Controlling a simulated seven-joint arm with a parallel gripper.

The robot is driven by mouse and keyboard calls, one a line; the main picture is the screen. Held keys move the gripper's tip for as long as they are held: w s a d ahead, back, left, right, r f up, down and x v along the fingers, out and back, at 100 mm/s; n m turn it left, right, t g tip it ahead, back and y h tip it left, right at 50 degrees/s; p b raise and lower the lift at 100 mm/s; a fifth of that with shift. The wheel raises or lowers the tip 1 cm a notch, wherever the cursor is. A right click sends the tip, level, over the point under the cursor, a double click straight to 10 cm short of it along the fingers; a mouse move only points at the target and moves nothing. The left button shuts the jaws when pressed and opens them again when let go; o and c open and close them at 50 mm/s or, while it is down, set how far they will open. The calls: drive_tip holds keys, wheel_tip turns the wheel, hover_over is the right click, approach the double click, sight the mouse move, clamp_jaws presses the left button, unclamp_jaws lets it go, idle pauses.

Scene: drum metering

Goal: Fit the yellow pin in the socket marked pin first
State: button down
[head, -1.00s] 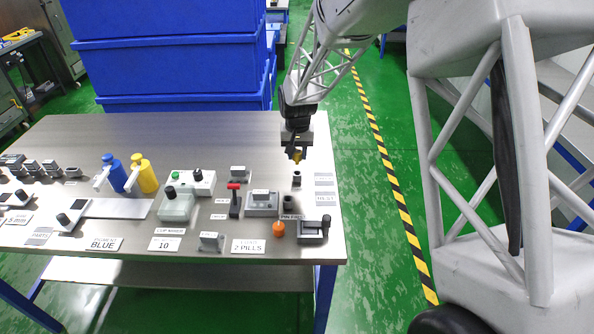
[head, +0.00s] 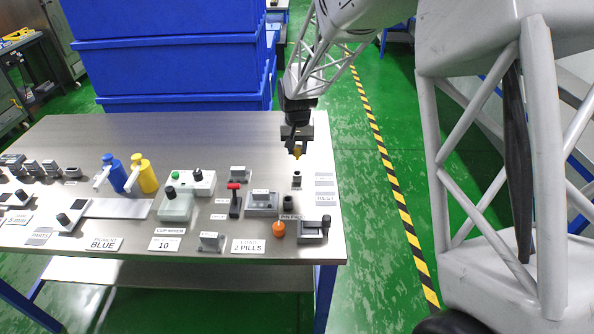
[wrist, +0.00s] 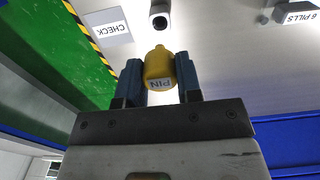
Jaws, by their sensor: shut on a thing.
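My gripper (head: 297,150) is shut on the yellow pin (wrist: 159,68), which bears a PIN label and sits between the two fingers in the wrist view. In the head view the pin (head: 297,154) points down, above the table's right part. A dark round socket (head: 297,178) stands below it, with a clear gap. A second dark socket (head: 288,203) is nearer the front, just behind the PIN FIRST label (head: 291,217), which is partly hidden. In the wrist view one dark socket (wrist: 160,18) shows beyond the pin's tip; I cannot tell which.
A red-handled lever (head: 234,200), an orange knob (head: 278,229) and a grey block with a dark handle (head: 312,232) stand nearby. Labels line the table's right edge, including a CHECK label (wrist: 108,25) in the wrist view. Blue crates (head: 180,55) are stacked behind the table (head: 130,135).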

drive_tip(key=shift+r, duration=1.1)
drive_tip(key=shift+s, duration=0.1)
drive_tip(key=s+a, duration=0.2)
drive_tip(key=s, duration=0.9)
drive_tip(key=shift+s+a+f, duration=0.15)
drive_tip(key=shift+a+f, duration=0.2)
drive_tip(key=shift+f, duration=0.05)
drive_tip(key=shift+f, duration=2.85)
drive_tip(key=shift+f, duration=1.65)
